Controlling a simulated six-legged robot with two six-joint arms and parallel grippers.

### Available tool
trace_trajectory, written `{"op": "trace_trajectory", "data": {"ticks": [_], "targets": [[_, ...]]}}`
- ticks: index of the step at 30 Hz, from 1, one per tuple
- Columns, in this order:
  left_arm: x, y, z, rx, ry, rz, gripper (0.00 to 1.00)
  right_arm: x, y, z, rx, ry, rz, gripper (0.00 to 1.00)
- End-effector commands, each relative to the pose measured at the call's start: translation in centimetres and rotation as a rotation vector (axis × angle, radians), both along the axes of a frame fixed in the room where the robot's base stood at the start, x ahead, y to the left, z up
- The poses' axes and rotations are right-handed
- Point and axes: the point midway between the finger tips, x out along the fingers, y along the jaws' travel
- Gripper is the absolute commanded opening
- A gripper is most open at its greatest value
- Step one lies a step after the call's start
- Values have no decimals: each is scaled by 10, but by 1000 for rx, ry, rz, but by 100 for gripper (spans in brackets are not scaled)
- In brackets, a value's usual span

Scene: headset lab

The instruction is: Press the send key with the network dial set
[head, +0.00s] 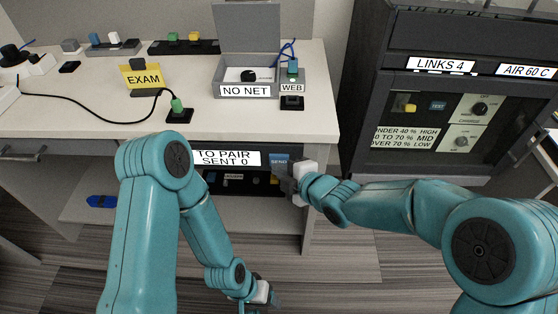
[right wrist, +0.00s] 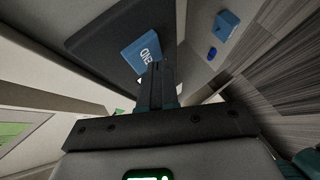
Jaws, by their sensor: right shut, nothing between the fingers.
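The blue send key (head: 279,161) sits at the right end of a dark panel under the counter, beside a display (head: 227,158) reading "TO PAIR SENT 0". My right gripper (head: 284,176) is shut and empty, with its tips at the key. In the right wrist view the shut fingers (right wrist: 156,72) point at the blue key (right wrist: 140,50); I cannot tell whether they touch it. The network dial (head: 248,76) is a black knob in an open grey box (head: 231,91) labelled "NO NET". My left gripper (head: 264,296) hangs low at the bottom; its jaws are unclear.
A "WEB" block (head: 292,87) with a blue plug stands right of the box. A yellow "EXAM" sign (head: 143,78) and a green-ended cable (head: 177,107) lie on the counter (head: 90,115). A dark cabinet (head: 364,90) with "LINKS 4" and "AIR 60 C" displays stands at right.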

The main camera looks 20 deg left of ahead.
Motion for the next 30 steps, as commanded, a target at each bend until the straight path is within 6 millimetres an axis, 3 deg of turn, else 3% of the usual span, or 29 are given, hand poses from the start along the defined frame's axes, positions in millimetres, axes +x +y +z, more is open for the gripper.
{"op": "trace_trajectory", "data": {"ticks": [30], "targets": [[0,0,-4,0,0,0,68,4,1,-1,1,-1,-1,0]]}}
